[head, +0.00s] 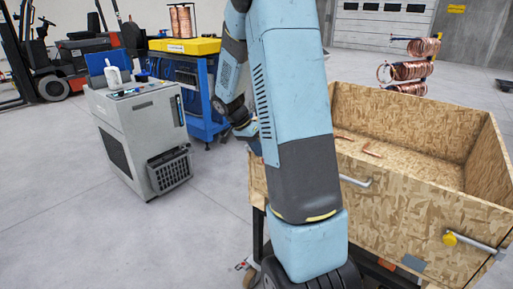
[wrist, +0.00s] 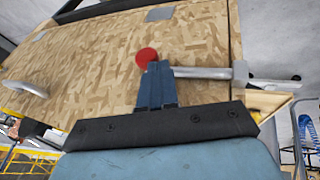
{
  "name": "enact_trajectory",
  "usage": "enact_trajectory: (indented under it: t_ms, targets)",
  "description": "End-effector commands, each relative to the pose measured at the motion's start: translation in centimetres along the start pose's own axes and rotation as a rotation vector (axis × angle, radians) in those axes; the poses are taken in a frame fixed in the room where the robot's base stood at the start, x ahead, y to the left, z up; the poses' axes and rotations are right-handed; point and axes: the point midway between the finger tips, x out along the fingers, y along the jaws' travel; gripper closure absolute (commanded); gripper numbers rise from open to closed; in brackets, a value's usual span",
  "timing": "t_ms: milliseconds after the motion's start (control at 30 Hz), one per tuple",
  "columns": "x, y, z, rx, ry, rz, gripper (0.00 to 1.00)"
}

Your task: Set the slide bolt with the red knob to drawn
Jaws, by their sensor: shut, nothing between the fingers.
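In the wrist view the slide bolt's red knob (wrist: 147,57) stands out from a chipboard panel. Its grey metal bar (wrist: 205,73) runs right from it toward the panel's edge. My gripper (wrist: 158,68) is shut and empty, its fingertips at the knob's lower right, overlapping the bar in the picture. I cannot tell whether they touch it. The fingers hide part of the bar. In the head view my own arm hides the red knob and my gripper.
The chipboard crate (head: 400,205) stands at the right. Another bolt with a yellow knob (head: 449,239) is on its near side. A grey machine (head: 138,135) and blue workbench (head: 200,95) stand left. Open floor (head: 70,220) lies in front of the machine.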

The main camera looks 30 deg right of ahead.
Motion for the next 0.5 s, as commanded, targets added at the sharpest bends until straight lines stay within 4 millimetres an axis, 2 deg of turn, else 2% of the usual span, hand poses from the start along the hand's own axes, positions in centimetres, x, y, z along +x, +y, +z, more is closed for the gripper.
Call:
enact_trajectory:
  t_ms: [267, 500]
  targets:
    - [0.2, 0.6, -0.1, 0.001, 0.0, 0.0, 1.0]
    - [1.3, 3.9, 0.0, 0.002, 0.0, 0.0, 1.0]
